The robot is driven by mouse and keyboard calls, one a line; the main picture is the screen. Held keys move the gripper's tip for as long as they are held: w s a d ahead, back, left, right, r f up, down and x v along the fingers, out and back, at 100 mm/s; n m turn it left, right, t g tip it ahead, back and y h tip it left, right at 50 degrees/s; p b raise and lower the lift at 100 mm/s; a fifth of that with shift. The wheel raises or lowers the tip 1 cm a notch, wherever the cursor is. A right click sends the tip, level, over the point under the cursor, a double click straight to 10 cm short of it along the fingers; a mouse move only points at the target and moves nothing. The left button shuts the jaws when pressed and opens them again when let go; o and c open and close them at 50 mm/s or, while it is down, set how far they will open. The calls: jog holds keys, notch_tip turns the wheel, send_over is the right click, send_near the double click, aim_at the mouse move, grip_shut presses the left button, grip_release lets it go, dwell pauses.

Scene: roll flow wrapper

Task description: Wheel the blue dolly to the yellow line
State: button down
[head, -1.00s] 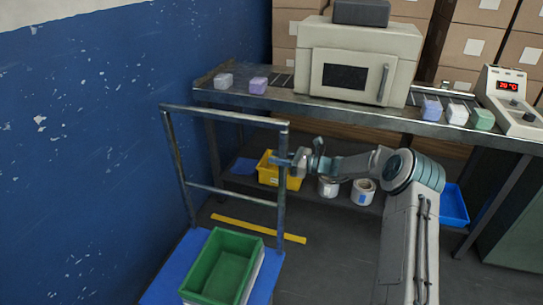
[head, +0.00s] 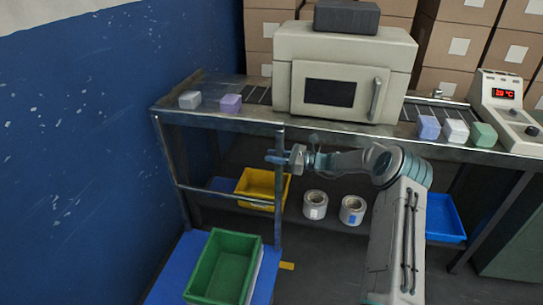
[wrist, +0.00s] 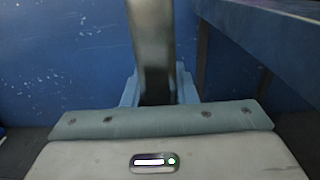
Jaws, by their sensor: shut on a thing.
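The blue dolly (head: 170,270) stands at the lower left by the blue wall, with a grey metal push-handle frame at its far end. A green crate (head: 222,265) sits on its deck. My gripper (head: 279,158) is shut on the right upright of that handle, near its top. In the wrist view the upright (wrist: 150,50) stands between the pale blue fingers (wrist: 158,92). Only a short piece of the yellow line (head: 287,266) shows, just right of the dolly; the rest is hidden behind or under the dolly. Whether the wheels touch it cannot be seen.
A conveyor bench (head: 240,117) with a wrapper machine (head: 340,80) lies close beyond the handle. On its lower shelf are a yellow bin (head: 262,184), two white rolls and a blue tray (head: 444,220). The blue wall (head: 80,150) is at the left.

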jog(key=shift+w+d+r, duration=0.1)
jog(key=shift+w+r, duration=0.05)
jog(key=shift+r, duration=0.05)
jog(key=c, duration=1.4)
grip_release()
jog(key=shift+o, duration=1.2)
jog(key=shift+w+f, duration=0.1)
jog(key=shift+w, duration=0.05)
jog(key=v, duration=1.4)
jog(key=shift+p, duration=0.3)
